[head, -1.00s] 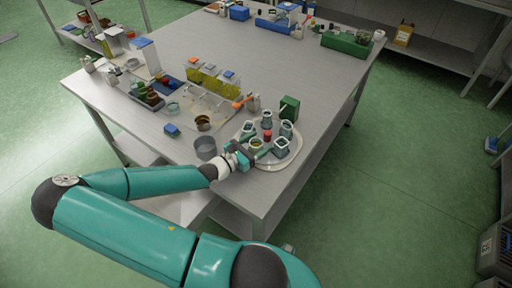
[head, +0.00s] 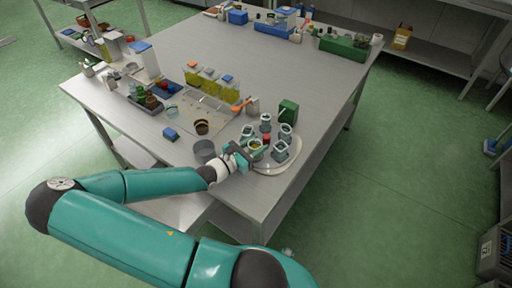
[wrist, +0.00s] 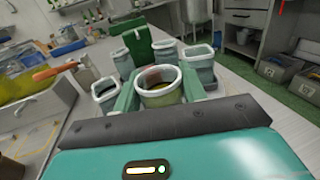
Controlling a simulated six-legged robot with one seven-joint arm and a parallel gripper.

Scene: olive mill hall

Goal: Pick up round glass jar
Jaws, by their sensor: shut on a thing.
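The round glass jar (wrist: 161,88) has a pale round rim and something yellowish inside. In the wrist view it sits between my gripper's two green fingers (wrist: 160,91), which are shut on its sides. In the head view my gripper (head: 254,148) reaches over the near left edge of a round pale tray (head: 273,170). The jar (head: 255,144) is partly hidden there by the gripper. I cannot tell whether its base touches the tray.
A green container (head: 288,110) stands behind. The table's far middle (head: 290,60) is clear.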

